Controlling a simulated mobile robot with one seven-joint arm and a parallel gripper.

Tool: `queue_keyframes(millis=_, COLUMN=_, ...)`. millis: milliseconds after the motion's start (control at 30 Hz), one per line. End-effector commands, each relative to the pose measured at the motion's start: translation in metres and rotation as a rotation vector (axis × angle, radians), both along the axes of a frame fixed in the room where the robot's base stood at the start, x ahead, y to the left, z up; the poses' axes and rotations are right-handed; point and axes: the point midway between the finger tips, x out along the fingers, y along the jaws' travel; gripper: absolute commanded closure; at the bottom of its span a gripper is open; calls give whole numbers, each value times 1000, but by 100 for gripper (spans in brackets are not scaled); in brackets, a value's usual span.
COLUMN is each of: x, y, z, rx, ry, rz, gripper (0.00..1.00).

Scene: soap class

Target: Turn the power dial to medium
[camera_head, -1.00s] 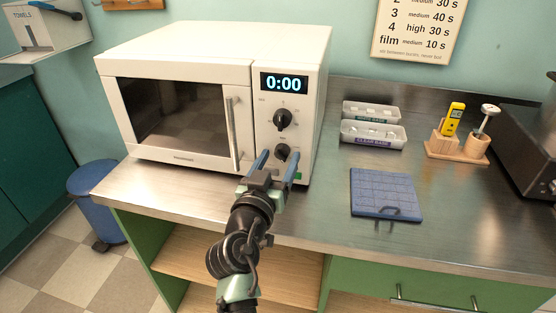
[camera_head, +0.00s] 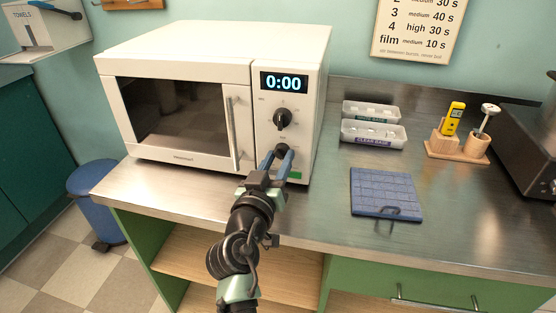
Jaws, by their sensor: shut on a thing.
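The white microwave (camera_head: 180,60) stands on the metal counter with its door shut and its display (camera_head: 283,82) reading 0:00. Its upper black dial (camera_head: 283,119) is in plain view on the control panel. The lower black dial (camera_head: 282,150) is below it and partly hidden by my gripper. My gripper (camera_head: 280,154) is at the lower dial, its blue fingers closed in on the dial's sides. The markings around both dials are too small to read for certain.
A blue mat (camera_head: 386,192) lies on the counter to the right. Two labelled trays (camera_head: 373,134) and a wooden holder (camera_head: 458,150) with a yellow device stand behind it. A wall chart (camera_head: 417,28) hangs above. The counter between microwave and mat is clear.

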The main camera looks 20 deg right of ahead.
Motion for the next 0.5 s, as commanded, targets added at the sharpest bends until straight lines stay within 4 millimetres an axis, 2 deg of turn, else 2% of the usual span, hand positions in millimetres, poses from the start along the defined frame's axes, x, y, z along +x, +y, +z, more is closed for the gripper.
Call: queue_keyframes(millis=500, x=-1, y=-1, z=0, rx=-390, ry=265, rz=0, gripper=100)
